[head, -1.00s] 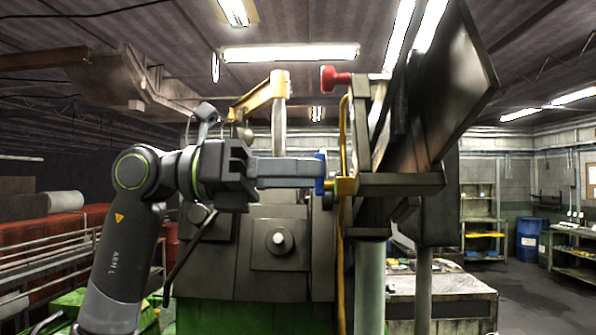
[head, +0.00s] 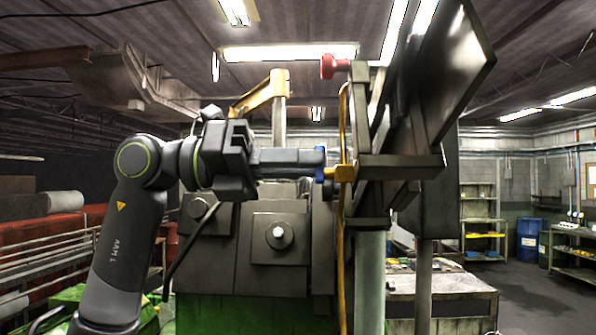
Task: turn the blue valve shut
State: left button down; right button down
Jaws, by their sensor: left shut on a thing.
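The blue valve (head: 319,175) sits at the end of a yellow fitting (head: 343,173) on the left side of the dark machine panel. Only small parts of its blue handle show above and below my fingers. My left gripper (head: 318,163) reaches in from the left and is shut on the valve handle. Its fingers are level and the wrist is rolled. My right gripper is not in view.
A yellow pipe (head: 341,240) runs vertically right beside the valve. A red knob (head: 334,67) sticks out above it. The grey and green machine (head: 270,245) stands behind my arm. A workbench (head: 440,290) is at the lower right.

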pick_arm(q)
jog(key=n+b, duration=0.1)
jog(key=n, duration=0.3)
jog(key=n+b, duration=0.2)
jog(key=n, duration=0.2)
jog(key=f+n+b, duration=0.1)
jog(key=n+b, duration=0.1)
jog(key=n, duration=0.2)
jog(key=shift+w+f, duration=0.1)
jog(key=shift+w, duration=0.25)
jog(key=c, duration=1.5)
grip_release()
